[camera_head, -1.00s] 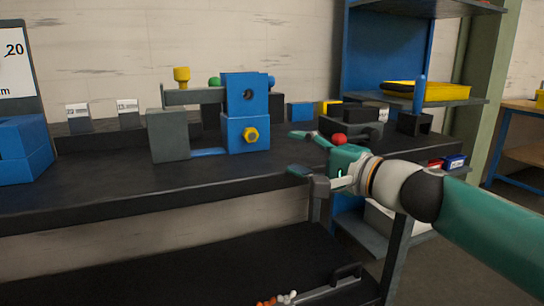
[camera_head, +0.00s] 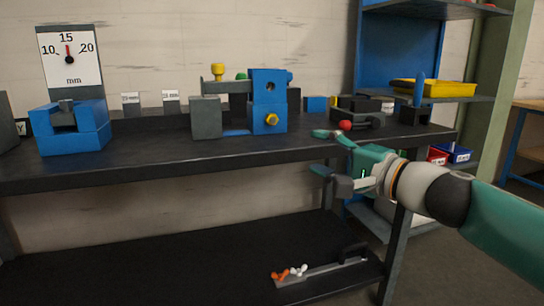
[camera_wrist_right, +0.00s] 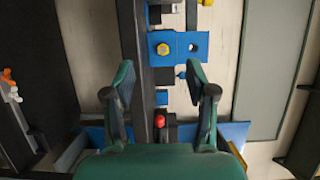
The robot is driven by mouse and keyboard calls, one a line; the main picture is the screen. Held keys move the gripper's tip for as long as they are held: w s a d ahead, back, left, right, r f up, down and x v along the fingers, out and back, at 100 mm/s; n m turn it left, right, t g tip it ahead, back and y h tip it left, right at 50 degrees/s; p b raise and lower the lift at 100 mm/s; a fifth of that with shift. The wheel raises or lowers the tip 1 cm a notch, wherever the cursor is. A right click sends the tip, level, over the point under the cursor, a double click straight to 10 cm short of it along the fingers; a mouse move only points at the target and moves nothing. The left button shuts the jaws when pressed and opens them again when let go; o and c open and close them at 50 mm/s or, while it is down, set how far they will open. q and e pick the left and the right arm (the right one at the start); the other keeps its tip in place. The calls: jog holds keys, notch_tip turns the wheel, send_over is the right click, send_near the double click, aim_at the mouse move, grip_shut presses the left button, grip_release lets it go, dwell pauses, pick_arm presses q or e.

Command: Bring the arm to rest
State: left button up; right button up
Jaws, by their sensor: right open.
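My right gripper (camera_head: 321,152) is in front of the bench's right part, its teal fingers spread open with nothing between them. Its arm comes in from the right edge. In the right wrist view the same open fingers (camera_wrist_right: 161,76) point toward the bench items, with a clear gap. A blue block with a yellow knob (camera_head: 268,116) stands on the bench to the left of the gripper, apart from it. A red ball-shaped knob (camera_head: 345,125) shows just behind the upper finger; I cannot tell the distance. My left gripper is not in view.
The dark bench top (camera_head: 170,154) has a blue stand with a dial (camera_head: 70,58) at left. A lower shelf (camera_head: 150,255) holds a bar and small orange and white pieces. A shelf rack with a yellow tray (camera_head: 433,89) stands at right.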

jog(key=w+d+f+m+g+h+p, duration=0.1)
jog(key=w+f+g+h+p, duration=0.2)
jog(key=f, duration=1.5)
jog(key=s+d+f+g+h, duration=0.1)
jog(key=s+f+g, duration=0.1)
jog(key=f, duration=1)
jog(key=s+f+g+h, duration=0.1)
jog(key=s+f+g, duration=0.2)
jog(key=f, duration=0.8)
jog(key=s+d+f+n+g+h, duration=0.2)
jog(key=s+f+g, duration=0.2)
jog(key=s+f, duration=0.95)
jog(key=s+f+n+g, duration=0.1)
jog(key=s+f+n, duration=0.25)
jog(key=s, duration=0.45)
jog(key=s+f+n+g, duration=0.1)
jog(key=s+f+n, duration=0.3)
jog(key=s, duration=0.5)
pick_arm(q)
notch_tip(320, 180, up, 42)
jog(key=p, duration=3.9)
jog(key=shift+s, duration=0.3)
pick_arm(e)
notch_tip(320, 180, up, 38)
jog(key=w, duration=0.2)
jog(key=shift+a+f+t+h, duration=0.2)
jog(key=shift+a+t+h, duration=0.1)
jog(key=shift+a+t, duration=0.15)
